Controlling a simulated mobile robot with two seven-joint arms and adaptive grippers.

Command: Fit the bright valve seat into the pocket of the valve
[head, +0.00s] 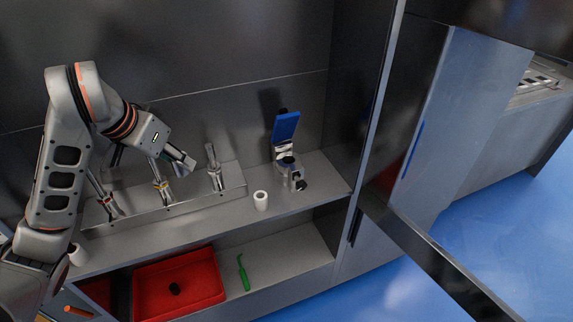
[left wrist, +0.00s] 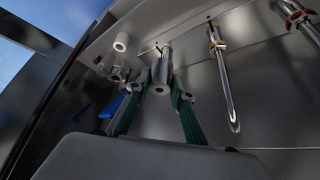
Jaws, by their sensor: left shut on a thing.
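My left gripper (head: 190,161) reaches down from the left over the rack. In the left wrist view its green-sided fingers (left wrist: 160,92) are closed around a plain bright metal piece, the valve seat (left wrist: 163,66). In the head view a plain bright upright piece (head: 215,170) stands at the right end of the rack, close to the fingertips; I cannot tell how far the held piece is clear of the rack. The valve (head: 286,168), a metal body with a raised blue flap, stands on the shelf to the right; its pocket is not clearly visible. My right gripper is out of view.
The grey rack (head: 232,186) also holds a yellow-banded piece (head: 162,186) and a red-banded piece (head: 110,206). A white roll (head: 261,200) stands between rack and valve. Below are a red tray (head: 205,291) and a green tool (head: 243,273). A cabinet wall bounds the right.

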